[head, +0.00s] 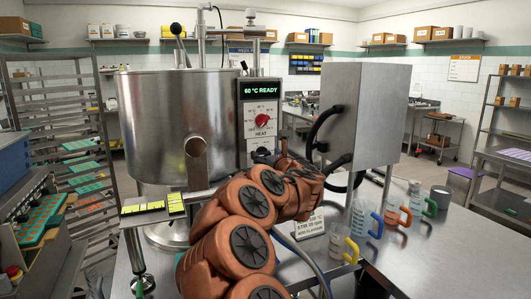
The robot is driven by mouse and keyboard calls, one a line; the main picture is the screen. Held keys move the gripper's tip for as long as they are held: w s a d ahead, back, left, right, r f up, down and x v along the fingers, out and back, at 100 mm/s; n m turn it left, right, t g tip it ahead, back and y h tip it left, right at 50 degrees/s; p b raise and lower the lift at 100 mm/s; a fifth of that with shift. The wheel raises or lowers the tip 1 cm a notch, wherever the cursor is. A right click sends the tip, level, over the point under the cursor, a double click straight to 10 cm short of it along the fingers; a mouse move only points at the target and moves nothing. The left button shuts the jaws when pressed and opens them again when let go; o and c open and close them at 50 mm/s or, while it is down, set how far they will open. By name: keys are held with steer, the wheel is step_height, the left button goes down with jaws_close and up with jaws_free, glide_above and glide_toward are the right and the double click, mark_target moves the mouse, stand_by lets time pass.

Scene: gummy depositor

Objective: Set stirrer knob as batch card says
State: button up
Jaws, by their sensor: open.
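The control panel (263,92) stands on the right side of the steel kettle (170,125), with a display reading "60 °C READY". A red knob (262,121) on a white scale is labelled HEAT. My arm covers the area below it, and I see no stirrer knob or label there. A white card (312,223) stands on the bench behind my arm; it shows a °C line and smaller text too small to read surely. My gripper (266,157) shows only as a dark part at the panel's lower edge, mostly hidden by my wrist, open, with nothing seen in it.
A grey steel box (365,115) with black curved parts at its left stands right of the panel, close to my wrist. Several jugs with coloured handles, one yellow (344,245), stand on the bench (440,255). The bench's right part is clear. Moulds (40,218) lie at left.

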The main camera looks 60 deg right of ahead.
steer(key=shift+w+d, duration=0.3)
steer(key=shift+w, duration=0.15)
steer(key=c, duration=1.2)
